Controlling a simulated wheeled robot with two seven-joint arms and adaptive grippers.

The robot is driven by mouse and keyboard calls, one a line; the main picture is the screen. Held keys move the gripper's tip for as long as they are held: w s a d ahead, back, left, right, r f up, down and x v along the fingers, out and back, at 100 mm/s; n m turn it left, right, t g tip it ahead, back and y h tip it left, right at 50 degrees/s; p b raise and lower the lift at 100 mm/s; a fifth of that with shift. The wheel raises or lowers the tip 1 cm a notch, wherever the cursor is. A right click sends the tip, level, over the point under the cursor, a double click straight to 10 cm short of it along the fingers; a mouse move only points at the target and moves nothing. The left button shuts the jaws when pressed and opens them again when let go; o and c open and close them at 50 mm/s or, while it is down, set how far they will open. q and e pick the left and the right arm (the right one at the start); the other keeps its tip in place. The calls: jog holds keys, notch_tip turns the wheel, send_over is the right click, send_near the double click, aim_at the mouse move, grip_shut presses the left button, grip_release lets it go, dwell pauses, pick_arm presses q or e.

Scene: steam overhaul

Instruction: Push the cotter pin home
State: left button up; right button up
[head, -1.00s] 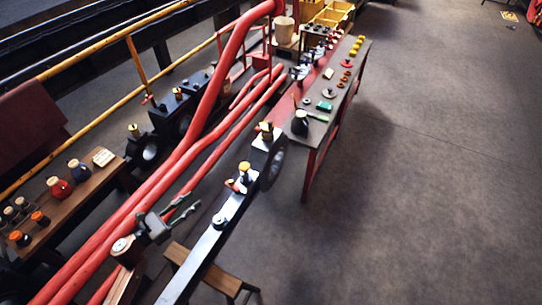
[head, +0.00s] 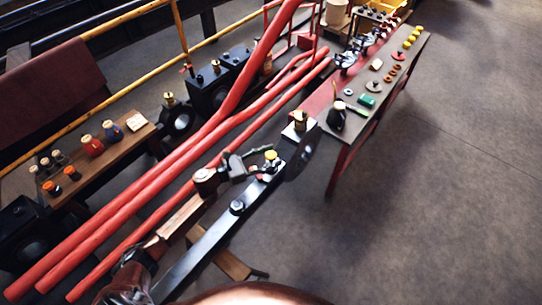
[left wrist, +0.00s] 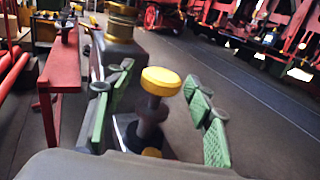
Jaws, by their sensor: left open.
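The cotter pin appears to be the yellow-headed piece (head: 271,155) standing on the black rod (head: 222,228); I cannot be sure of this. In the left wrist view its round yellow head (left wrist: 161,81) sits on a dark stem, upright. My left gripper (head: 262,163) is open at this piece. In the left wrist view my left gripper (left wrist: 158,112) has one green-padded finger on each side of the stem, with gaps on both sides. The lower part of the stem is partly hidden by the gripper body. My right gripper is not in view.
A brass-topped block (left wrist: 121,22) stands close behind the left finger. A red-legged bench (head: 345,150) with small parts lies beyond the rod's end. Long red pipes (head: 150,190) run along the left. A wooden shelf (head: 105,155) holds bottles. Open floor lies to the right.

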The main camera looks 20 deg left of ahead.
pick_arm(q)
jog(key=shift+w+d, duration=0.15)
jog(key=shift+c, duration=0.2)
grip_shut()
dwell(0.4)
